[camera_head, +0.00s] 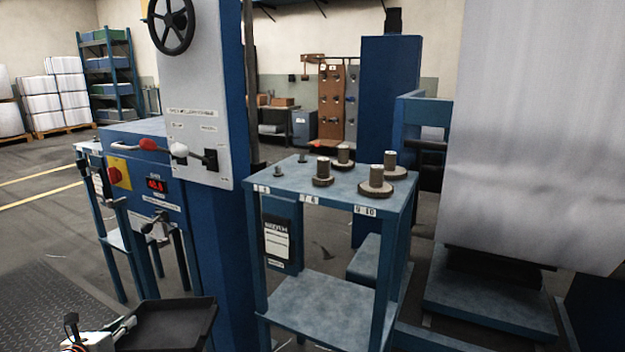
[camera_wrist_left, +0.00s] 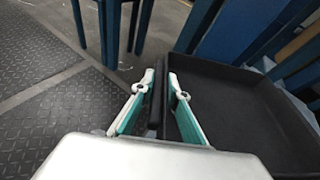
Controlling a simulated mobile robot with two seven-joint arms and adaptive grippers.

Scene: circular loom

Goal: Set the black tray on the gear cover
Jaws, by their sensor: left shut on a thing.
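The black tray (camera_head: 172,322) is at the bottom of the head view, level or nearly so, and looks empty. My left gripper (camera_head: 124,328) is shut on the tray's left wall. In the left wrist view, the fingers of the left gripper (camera_wrist_left: 158,92) pinch that wall, and the tray's floor (camera_wrist_left: 235,110) spreads to the right. No part is clearly recognisable as the gear cover; a flat blue top (camera_head: 150,127) shows on the machine behind the control panel. My right gripper is not in view.
A blue column (camera_head: 212,240) stands just right of the tray. Right of it, a blue stand (camera_head: 330,188) carries several gears, with a lower shelf (camera_head: 322,305). A control box (camera_head: 150,185) with knobs and levers is behind the tray. Dark textured floor (camera_head: 45,300) lies open at left.

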